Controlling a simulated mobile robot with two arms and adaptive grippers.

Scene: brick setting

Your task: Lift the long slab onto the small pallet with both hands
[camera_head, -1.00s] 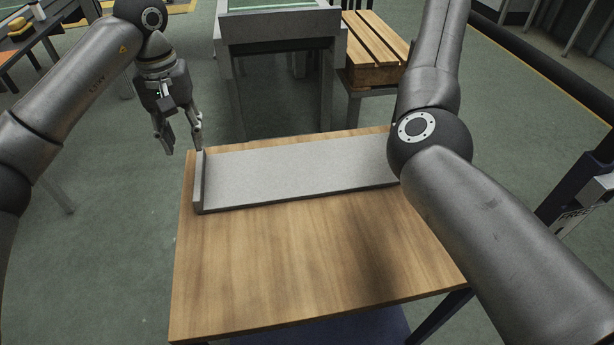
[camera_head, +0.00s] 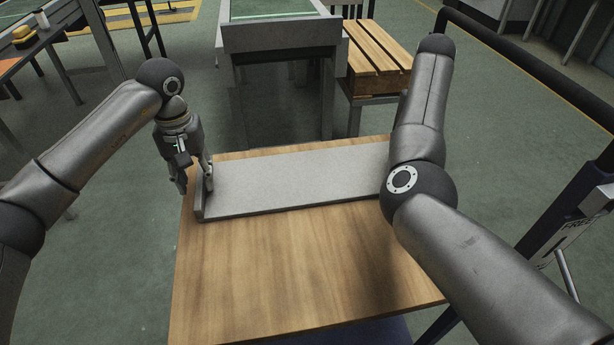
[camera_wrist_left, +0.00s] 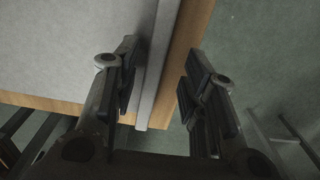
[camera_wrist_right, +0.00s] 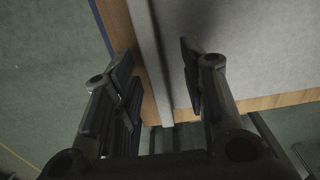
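The long slab (camera_head: 300,180) is a grey plate lying flat on a wooden table, with an upright lip (camera_head: 201,199) at its left end. My left gripper (camera_head: 194,186) is at that end, open, its fingers on either side of the lip. The left wrist view shows the lip (camera_wrist_left: 157,70) between the fingers with gaps. My right gripper is hidden behind its arm in the head view. In the right wrist view it (camera_wrist_right: 158,72) is open, its fingers either side of a lip (camera_wrist_right: 150,62). The small pallet (camera_head: 377,52), slatted wood, sits behind the table to the right.
The wooden table (camera_head: 290,270) has a bare front half. A grey bench or conveyor with a green top (camera_head: 280,38) stands behind it. The pallet rests on a metal stand (camera_head: 357,108). A dark rail (camera_head: 530,70) runs along the right side.

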